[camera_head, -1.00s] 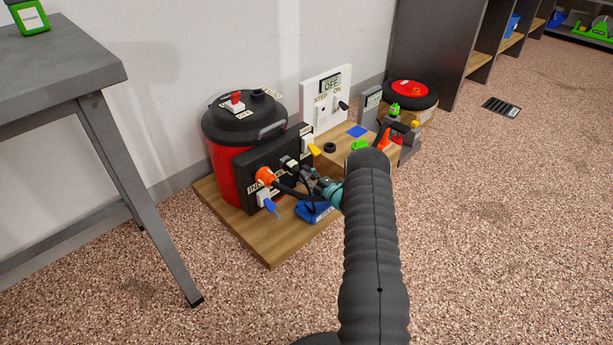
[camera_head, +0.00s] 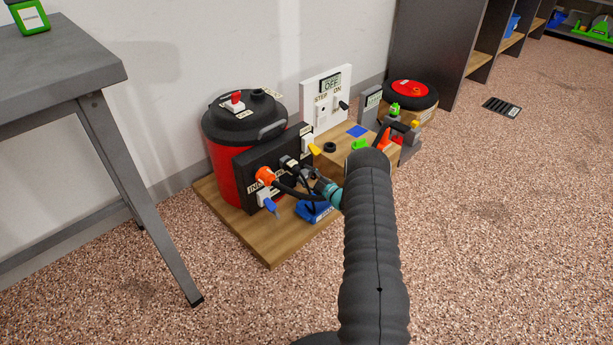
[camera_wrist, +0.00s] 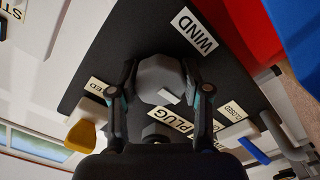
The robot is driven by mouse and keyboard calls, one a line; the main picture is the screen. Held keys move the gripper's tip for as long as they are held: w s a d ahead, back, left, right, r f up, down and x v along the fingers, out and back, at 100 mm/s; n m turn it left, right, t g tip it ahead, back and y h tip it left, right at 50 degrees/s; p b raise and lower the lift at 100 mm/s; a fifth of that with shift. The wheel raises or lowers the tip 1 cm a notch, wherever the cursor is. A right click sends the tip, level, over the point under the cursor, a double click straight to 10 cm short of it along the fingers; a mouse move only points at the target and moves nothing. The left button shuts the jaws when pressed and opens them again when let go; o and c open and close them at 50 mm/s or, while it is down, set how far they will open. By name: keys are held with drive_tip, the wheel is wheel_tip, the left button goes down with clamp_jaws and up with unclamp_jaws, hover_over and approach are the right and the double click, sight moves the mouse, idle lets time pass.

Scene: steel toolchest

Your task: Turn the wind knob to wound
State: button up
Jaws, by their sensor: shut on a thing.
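The wind knob (camera_wrist: 158,76) is a grey, many-sided knob with a small white mark on its lower right. It sits on a black panel (camera_wrist: 120,45) beside a white WIND label (camera_wrist: 194,31), all in the wrist view. My gripper (camera_wrist: 160,80) is shut on the knob, one finger on each side. The knob is mostly hidden there by the gripper.
An orange plug (camera_head: 266,176) with a black cable and a blue lever (camera_head: 270,205) are close to my gripper. A yellow lever (camera_head: 314,150) is on the other side. A grey table (camera_head: 70,60) stands at the left. The floor in front is clear.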

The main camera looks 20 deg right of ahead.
idle(0.3)
drive_tip(key=o, duration=1.2)
drive_tip(key=shift+c, duration=0.2)
drive_tip(key=shift+s, duration=0.1)
drive_tip(key=v, duration=1.1)
drive_tip(key=shift+s+d, duration=0.15)
drive_tip(key=shift+s, duration=0.25)
drive_tip(key=shift+r, duration=0.15)
